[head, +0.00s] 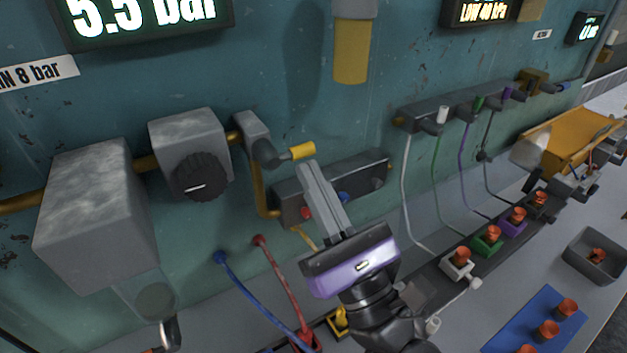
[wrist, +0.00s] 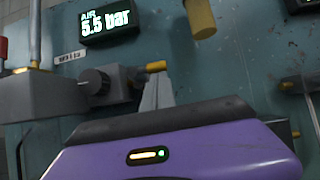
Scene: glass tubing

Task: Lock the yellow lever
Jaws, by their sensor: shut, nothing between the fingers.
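The yellow lever (head: 302,150) is a short yellow-tipped handle on a dark grey valve body (head: 254,130) on the teal wall panel. It points right, roughly level, in the head view. The yellow tip also shows in the wrist view (wrist: 156,66), just beyond my fingers. My gripper (head: 308,168) is shut and empty, its fingertips right beside and slightly below the yellow tip in the head view. In the wrist view my fingers (wrist: 157,88) stand just below the tip. I cannot tell whether they touch it.
A grey block with a black knob (head: 200,175) is left of the valve. A grey manifold (head: 350,183) sits behind my gripper. A yellow cylinder (head: 351,50) hangs above. Blue (head: 255,295) and red (head: 280,275) hoses rise at lower left. Several coloured fittings line the bench at right.

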